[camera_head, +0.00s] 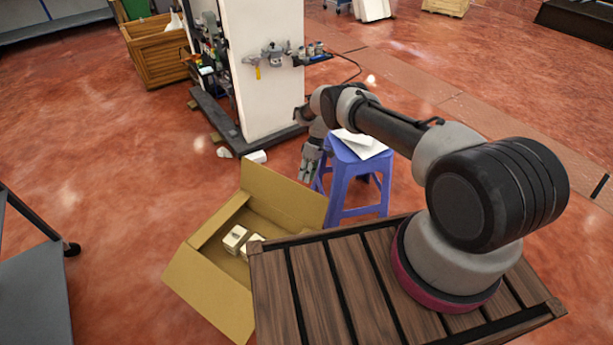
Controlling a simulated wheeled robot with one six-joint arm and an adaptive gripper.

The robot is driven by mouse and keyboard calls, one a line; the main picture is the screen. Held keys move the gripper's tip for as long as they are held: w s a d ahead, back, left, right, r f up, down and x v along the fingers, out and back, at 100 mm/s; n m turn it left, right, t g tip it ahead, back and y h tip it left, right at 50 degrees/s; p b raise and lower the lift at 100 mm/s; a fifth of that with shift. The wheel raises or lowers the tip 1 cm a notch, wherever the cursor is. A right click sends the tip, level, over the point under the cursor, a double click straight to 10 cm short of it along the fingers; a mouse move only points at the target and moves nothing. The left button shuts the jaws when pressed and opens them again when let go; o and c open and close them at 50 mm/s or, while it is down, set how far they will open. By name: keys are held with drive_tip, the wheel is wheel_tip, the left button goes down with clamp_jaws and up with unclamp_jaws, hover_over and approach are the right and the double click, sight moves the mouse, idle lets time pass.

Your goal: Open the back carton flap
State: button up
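An open cardboard carton (221,219) stands on the floor at lower middle, left of my wooden deck. Its back flap (285,197) stands up and looks tilted outward from the rear edge. Another flap (210,290) lies spread outward at the front left. Small pale boxes (235,238) sit inside the carton. The carton's right side is hidden behind the deck. My gripper (309,174) points down just beyond the right part of the back flap, beside the blue stool. Whether it touches the flap cannot be told. Its finger opening is too small to judge, and nothing shows in it.
A blue stool (343,190) with white sheets on top (362,146) stands close to the right of my gripper. A white panel stand (262,75) with tools is behind. A wooden crate (157,55) is at the back left, a grey cart (30,285) at the left. Floor between is clear.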

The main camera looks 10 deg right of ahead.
drive_tip(key=v, duration=1.2)
drive_tip(key=shift+d, duration=0.1)
